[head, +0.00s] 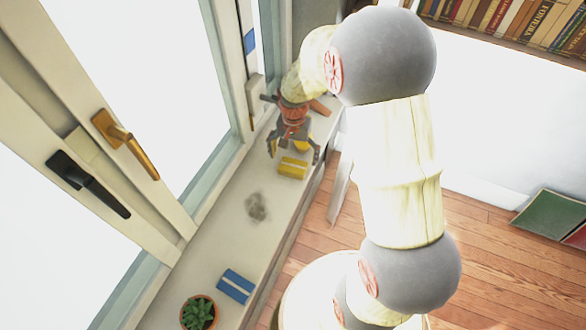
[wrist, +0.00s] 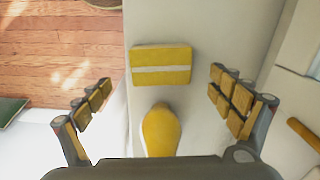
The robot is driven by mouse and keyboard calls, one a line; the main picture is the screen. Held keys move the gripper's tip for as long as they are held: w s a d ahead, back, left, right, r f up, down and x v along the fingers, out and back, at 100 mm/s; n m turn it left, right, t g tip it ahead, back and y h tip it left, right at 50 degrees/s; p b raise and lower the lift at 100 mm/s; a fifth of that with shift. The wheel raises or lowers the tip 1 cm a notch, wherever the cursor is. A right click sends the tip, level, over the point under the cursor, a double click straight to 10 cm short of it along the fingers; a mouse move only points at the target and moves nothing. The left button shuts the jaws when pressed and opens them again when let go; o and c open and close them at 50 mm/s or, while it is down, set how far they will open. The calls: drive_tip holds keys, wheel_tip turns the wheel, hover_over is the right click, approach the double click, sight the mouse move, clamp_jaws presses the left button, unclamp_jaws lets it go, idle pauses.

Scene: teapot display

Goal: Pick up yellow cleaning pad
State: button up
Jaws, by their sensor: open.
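The yellow cleaning pad (head: 292,168) lies flat on the white window sill (head: 226,230). In the wrist view the pad (wrist: 161,56) is a yellow block with a white stripe across it. My gripper (head: 293,155) is at the pad in the head view, with its fingers spread. In the wrist view the two fingers of my gripper (wrist: 161,77) stand wide apart, left and right of the pad's line, and nothing is held. The pad lies toward the upper part of the wrist view, apart from both fingers. A rounded yellow shape (wrist: 161,131) shows between the fingers, nearer the palm.
A blue pad (head: 236,286) and a potted succulent (head: 199,313) are on the near sill. A grey smudge (head: 256,207) marks the sill between the pads. Window frames with a brass handle (head: 133,148) and a black handle (head: 88,184) border the left. Wooden floor (head: 476,240) lies right.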

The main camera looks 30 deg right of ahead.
sight(293, 165)
drive_tip(key=f+b, duration=0.1)
drive_tip(key=f, duration=0.4)
drive_tip(key=shift+a+b, duration=0.2)
drive_tip(key=shift+b, duration=0.2)
drive_tip(key=shift+s, duration=0.1)
drive_tip(key=shift+c, duration=0.2)
drive_tip(key=c, duration=1.1)
drive_tip(key=shift+c, duration=0.3)
